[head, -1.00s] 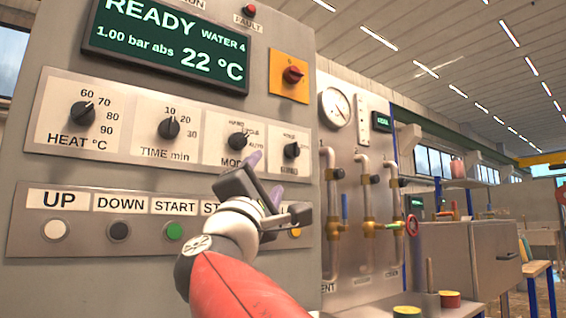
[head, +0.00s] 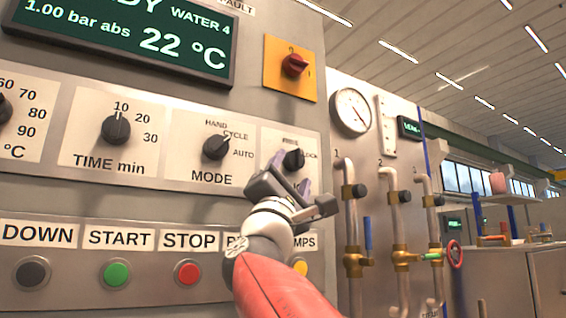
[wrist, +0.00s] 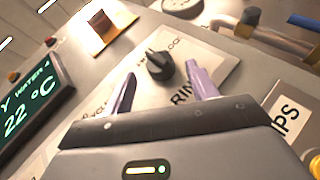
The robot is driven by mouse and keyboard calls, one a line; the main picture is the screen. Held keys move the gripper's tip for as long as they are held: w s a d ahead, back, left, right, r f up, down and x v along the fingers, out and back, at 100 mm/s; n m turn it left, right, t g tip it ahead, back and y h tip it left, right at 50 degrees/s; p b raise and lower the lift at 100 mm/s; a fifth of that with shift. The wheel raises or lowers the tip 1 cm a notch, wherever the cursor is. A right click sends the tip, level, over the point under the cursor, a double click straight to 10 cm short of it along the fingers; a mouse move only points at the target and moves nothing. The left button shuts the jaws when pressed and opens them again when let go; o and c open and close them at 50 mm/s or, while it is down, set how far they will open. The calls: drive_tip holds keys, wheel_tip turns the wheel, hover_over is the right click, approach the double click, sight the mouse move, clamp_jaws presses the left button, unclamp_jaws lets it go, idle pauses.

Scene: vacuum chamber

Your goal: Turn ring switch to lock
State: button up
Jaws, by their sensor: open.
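The ring switch is a black knob (head: 294,159) on a pale plate (head: 270,150) at the right end of the panel's knob row. "LOCK" is partly readable at the knob's right and a label above it is small. In the wrist view the knob (wrist: 160,65) sits ahead, between and beyond the two fingertips, with "RIN" partly showing below it. My gripper (head: 291,172) is open and empty, its purple fingers apart on either side of the knob in the wrist view (wrist: 164,82). The gripper hides the plate's lower part in the head view. I cannot tell whether either finger touches the knob.
The MODE knob (head: 216,147) is just left, with the TIME knob (head: 116,128) beyond. A red rotary switch (head: 294,65) on a yellow plate is above. Buttons, including the red STOP button (head: 187,272), are below. Pipes with valves (head: 354,190) stand to the right.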

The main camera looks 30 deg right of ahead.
sight(296, 160)
drive_tip(key=shift+p+x, duration=0.45)
drive_tip(key=shift+x, duration=1.05)
drive_tip(key=c, duration=1)
